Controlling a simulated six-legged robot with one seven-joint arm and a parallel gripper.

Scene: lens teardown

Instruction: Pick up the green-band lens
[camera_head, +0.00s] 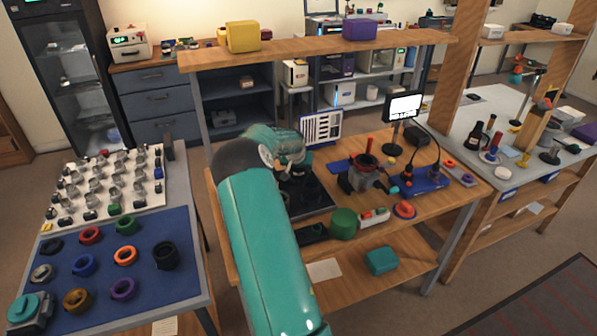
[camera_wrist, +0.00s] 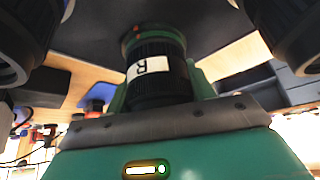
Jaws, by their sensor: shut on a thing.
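The green-band lens (camera_wrist: 150,68) is a black ribbed barrel with a green band at its upper end and a white label. It shows in the middle of the wrist view, close to the camera. My gripper (camera_wrist: 160,92) is shut on it, with green finger parts on both sides of the barrel. In the head view my gripper is over the middle workbench (camera_head: 325,270), mostly hidden behind my teal arm, and I cannot make out the lens there. A dark tray (camera_head: 312,203) lies under and beside my gripper.
Left stands a table with a blue mat (camera_head: 185,225) holding several coloured rings, and a white board (camera_head: 75,215) of small parts. Right of my arm are a green cylinder (camera_head: 343,223), a red-handled press (camera_head: 366,172) and a small screen (camera_head: 404,107). A shelf (camera_head: 300,48) spans above the bench's back.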

